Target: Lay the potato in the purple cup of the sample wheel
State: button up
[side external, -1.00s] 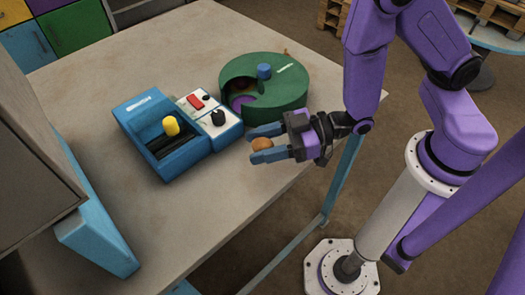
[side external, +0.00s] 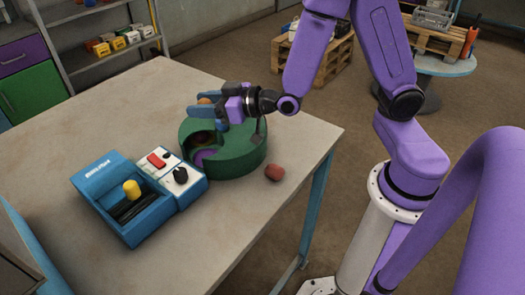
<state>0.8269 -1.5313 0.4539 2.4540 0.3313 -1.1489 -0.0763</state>
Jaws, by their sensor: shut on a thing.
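The sample wheel (side external: 245,152) is a green drum on the table, with an opening at its left front. The purple cup (side external: 205,158) shows low in that opening, with a darker hollow just behind it. My gripper (side external: 205,108) is above the back left of the wheel, its blue fingers pointing left. It is shut on a small round orange-brown thing that I take for the potato (side external: 205,100). Only part of it shows between the fingers. It is apart from the purple cup.
A reddish round thing (side external: 274,172) lies on the table at the wheel's right front. A blue control box (side external: 120,195) with a yellow knob stands left of the wheel, its white panel (side external: 171,172) close by. The table's far left (side external: 120,100) is clear.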

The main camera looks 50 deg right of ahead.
jog(key=w+d+r+m+t+h, duration=0.1)
jog(key=w+d+r+m+h, duration=0.15)
jog(key=d, duration=0.35)
jog(key=w+d+r+m+h, duration=0.2)
jog(key=w+d+h, duration=0.2)
jog(key=d, duration=0.3)
jog(key=n+g+y, duration=0.7)
jog(key=n+y, duration=0.4)
jog(key=y, duration=0.2)
send_over(231, 222)
notch_tip(231, 222, down, 10)
jog(key=shift+r, duration=0.1)
jog(key=shift+f, duration=4.85)
jog(key=shift+f, duration=0.2)
jog(key=o, duration=1)
